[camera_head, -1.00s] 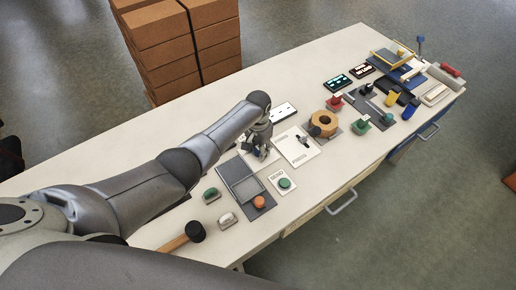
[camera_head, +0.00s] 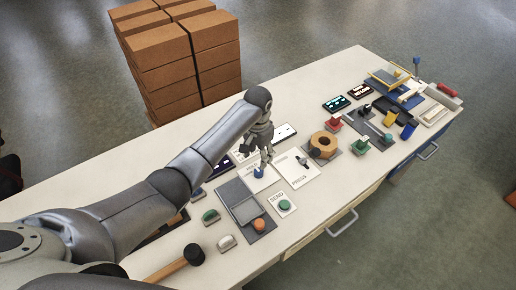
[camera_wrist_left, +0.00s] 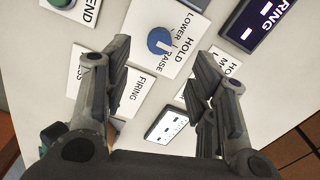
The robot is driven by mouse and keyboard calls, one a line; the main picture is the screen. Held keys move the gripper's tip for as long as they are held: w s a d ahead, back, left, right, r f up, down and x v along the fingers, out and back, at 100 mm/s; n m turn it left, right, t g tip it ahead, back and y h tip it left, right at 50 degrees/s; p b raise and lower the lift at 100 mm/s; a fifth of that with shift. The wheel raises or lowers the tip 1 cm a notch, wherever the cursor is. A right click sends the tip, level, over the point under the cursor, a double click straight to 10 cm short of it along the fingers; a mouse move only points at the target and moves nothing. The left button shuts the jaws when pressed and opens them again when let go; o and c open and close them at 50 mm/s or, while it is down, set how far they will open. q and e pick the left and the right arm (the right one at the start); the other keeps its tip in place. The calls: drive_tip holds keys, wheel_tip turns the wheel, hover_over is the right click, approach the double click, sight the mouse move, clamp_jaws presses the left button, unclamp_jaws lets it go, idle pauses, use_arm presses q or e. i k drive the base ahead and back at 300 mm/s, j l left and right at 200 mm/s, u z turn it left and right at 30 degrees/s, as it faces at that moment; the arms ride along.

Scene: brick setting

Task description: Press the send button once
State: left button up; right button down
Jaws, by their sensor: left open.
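The send button is a round green button (camera_head: 284,204) on a white plate marked SEND, near the table's front edge. It also shows, cut off, at the top left of the left wrist view (camera_wrist_left: 62,3). My left gripper (camera_head: 264,164) is open and empty, pointing down above a blue knob (camera_head: 259,173). In the left wrist view, the fingers of my left gripper (camera_wrist_left: 163,62) stand apart on either side below the blue knob (camera_wrist_left: 160,40), whose plate reads HOLD, LOWER and RAISE. The gripper is apart from the send button. My right gripper is not in view.
A grey tray (camera_head: 236,192) with an orange button (camera_head: 259,225) lies left of the SEND plate. A PRESS plate (camera_head: 301,168) lies to its upper right. A mallet (camera_head: 192,255) and green and white handles lie lower left. Brick stacks (camera_head: 165,60) stand behind the table.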

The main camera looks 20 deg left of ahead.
sight(285, 205)
drive_tip(key=k+l, duration=0.2)
drive_tip(key=k, duration=0.3)
drive_tip(key=k+l, duration=0.2)
drive_tip(key=k, duration=0.25)
drive_tip(key=k+l, duration=0.25)
drive_tip(key=k, duration=0.25)
